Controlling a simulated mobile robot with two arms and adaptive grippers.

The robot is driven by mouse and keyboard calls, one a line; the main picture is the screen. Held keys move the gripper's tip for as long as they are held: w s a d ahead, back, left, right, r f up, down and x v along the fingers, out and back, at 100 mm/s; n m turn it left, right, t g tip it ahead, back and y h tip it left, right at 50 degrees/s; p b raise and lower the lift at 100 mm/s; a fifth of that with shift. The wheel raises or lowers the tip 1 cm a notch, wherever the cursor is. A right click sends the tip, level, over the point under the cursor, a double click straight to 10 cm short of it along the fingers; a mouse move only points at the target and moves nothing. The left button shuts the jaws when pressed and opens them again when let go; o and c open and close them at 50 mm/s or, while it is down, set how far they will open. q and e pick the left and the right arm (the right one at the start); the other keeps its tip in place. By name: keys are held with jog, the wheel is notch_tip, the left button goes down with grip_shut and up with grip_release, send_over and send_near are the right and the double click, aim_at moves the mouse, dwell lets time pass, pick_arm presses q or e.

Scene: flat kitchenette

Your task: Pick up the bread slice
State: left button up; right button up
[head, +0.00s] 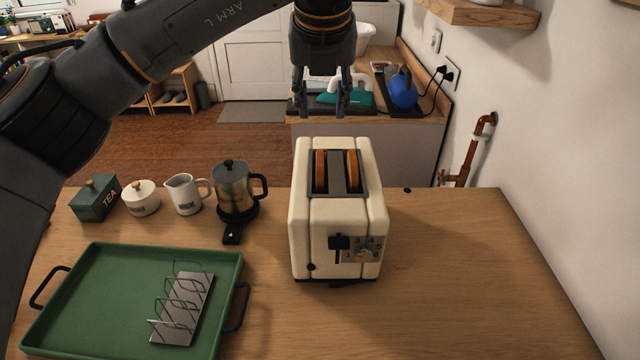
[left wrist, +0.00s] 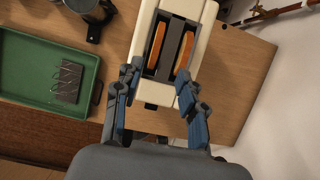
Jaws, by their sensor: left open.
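Two bread slices stand upright in the slots of a cream toaster (head: 345,225) on the wooden counter. In the head view, the left slice (head: 320,171) and the right slice (head: 352,171) show their top edges. They also show in the left wrist view, the left slice (left wrist: 156,45) and the right slice (left wrist: 184,52). My left gripper (head: 322,112) is open and empty, pointing down above the toaster. In the left wrist view its fingers (left wrist: 158,95) are spread on either side of the toaster's near end. My right gripper is not in view.
A green tray (head: 75,295) with a metal toast rack (head: 182,310) lies at the left. A kettle (head: 235,190), a white jug (head: 184,194), a lidded pot (head: 141,198) and a tea tin (head: 96,198) line the counter's back. The counter right of the toaster is clear.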

pick_arm(q)
jog(key=p, duration=0.2)
send_over(320, 159)
jog(key=s, duration=0.2)
jog(key=f, duration=0.8)
jog(key=shift+w+d, duration=0.15)
jog(key=shift+w, duration=0.1)
jog(key=p+x, duration=0.1)
jog(key=x, duration=0.2)
jog(key=p+x, duration=0.1)
jog(key=shift+s+a+f+p, duration=0.2)
jog(key=shift+s+f+p, duration=0.1)
jog(key=shift+f, duration=0.1)
jog(key=shift+w+f, duration=0.2)
jog(key=shift+f, duration=0.05)
grip_shut()
